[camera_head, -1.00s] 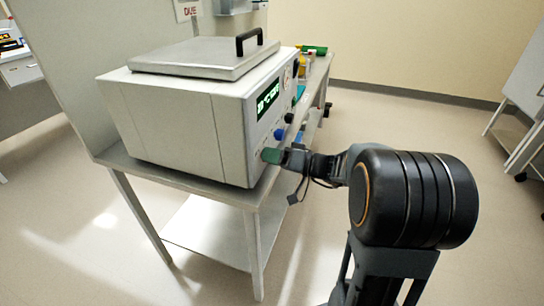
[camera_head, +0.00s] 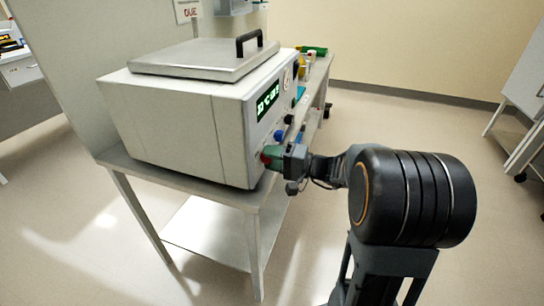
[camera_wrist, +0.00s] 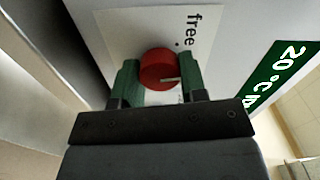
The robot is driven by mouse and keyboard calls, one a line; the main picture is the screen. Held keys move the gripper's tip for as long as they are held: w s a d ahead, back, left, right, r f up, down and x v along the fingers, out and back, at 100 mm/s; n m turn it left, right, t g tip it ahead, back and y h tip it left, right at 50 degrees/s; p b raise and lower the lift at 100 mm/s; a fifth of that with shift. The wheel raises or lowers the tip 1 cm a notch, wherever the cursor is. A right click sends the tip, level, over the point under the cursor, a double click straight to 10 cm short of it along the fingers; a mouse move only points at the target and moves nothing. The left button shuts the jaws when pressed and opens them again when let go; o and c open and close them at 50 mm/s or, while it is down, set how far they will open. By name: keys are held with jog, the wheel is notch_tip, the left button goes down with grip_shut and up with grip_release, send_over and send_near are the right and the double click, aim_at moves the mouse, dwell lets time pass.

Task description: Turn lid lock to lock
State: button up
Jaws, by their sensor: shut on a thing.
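The lid lock is a round red knob (camera_wrist: 160,68) with a white pointer line, on a pale label plate (camera_wrist: 120,28) that reads "free". In the wrist view my gripper (camera_wrist: 160,80) has a green finger on each side of the knob and is shut on it. The white line points to the right in that view. In the head view my gripper (camera_head: 271,156) is at the near lower corner of the machine's front panel, with a bit of red showing at the fingertips. The rest of the label is hidden behind the gripper.
The white machine (camera_head: 175,115) with a flat metal lid (camera_head: 205,57) and black handle (camera_head: 250,41) stands on a bench (camera_head: 150,168). A green display (camera_head: 268,100) and blue knobs (camera_head: 279,134) are on the same panel. Open floor lies to the right.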

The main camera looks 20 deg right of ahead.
jog(key=m+p, duration=0.6)
jog(key=m, duration=0.4)
jog(key=shift+m, duration=0.4)
dwell(0.4)
jog(key=o, duration=0.9)
jog(key=p+v, duration=0.1)
jog(key=v, duration=1.3)
